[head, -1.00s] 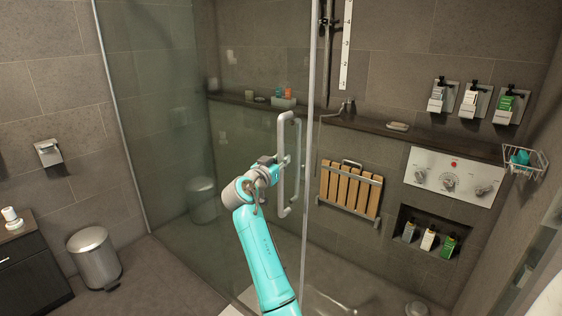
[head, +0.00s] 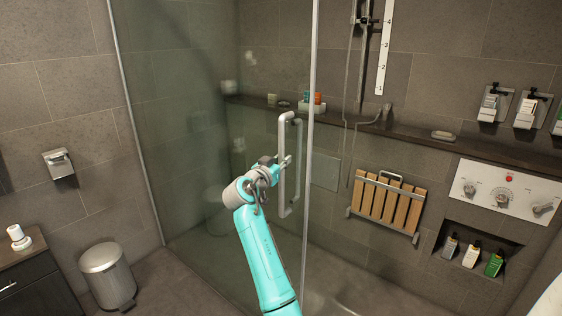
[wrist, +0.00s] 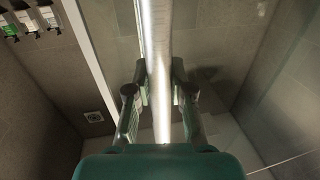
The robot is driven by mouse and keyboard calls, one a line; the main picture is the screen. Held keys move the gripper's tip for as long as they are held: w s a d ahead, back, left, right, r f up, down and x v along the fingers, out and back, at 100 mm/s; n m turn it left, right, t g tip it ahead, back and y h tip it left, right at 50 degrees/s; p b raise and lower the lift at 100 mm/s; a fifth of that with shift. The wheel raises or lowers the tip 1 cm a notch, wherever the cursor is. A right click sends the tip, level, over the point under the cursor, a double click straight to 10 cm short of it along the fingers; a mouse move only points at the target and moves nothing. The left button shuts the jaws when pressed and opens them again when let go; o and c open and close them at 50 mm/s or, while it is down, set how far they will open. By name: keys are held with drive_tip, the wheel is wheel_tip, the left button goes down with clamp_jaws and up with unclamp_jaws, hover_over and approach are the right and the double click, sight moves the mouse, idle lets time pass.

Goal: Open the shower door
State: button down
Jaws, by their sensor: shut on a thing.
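The glass shower door (head: 262,215) stands in the middle of the head view, with a metal edge strip on its right side. Its upright D-shaped metal handle (head: 297,165) is near that edge. My gripper (head: 283,162) is at the handle's middle, and my teal arm reaches up to it from below. In the wrist view, the handle bar (wrist: 157,60) runs between the two fingers of my gripper (wrist: 159,92), which are closed around it. An opening shows right of the door's edge, with the shower interior beyond. The contact points are partly hidden by the fingers.
A wooden folding seat (head: 388,205) hangs on the shower wall. A control panel (head: 505,192) and a bottle niche (head: 475,250) are further right. A metal bin (head: 107,273) and a dark cabinet (head: 38,285) stand at left. Floor (head: 165,275) between bin and glass is clear.

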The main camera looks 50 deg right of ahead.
drive_tip(key=shift+w+f, duration=0.1)
drive_tip(key=c, duration=1)
unclamp_jaws()
drive_tip(key=v, duration=1.2)
drive_tip(key=shift+a, duration=0.1)
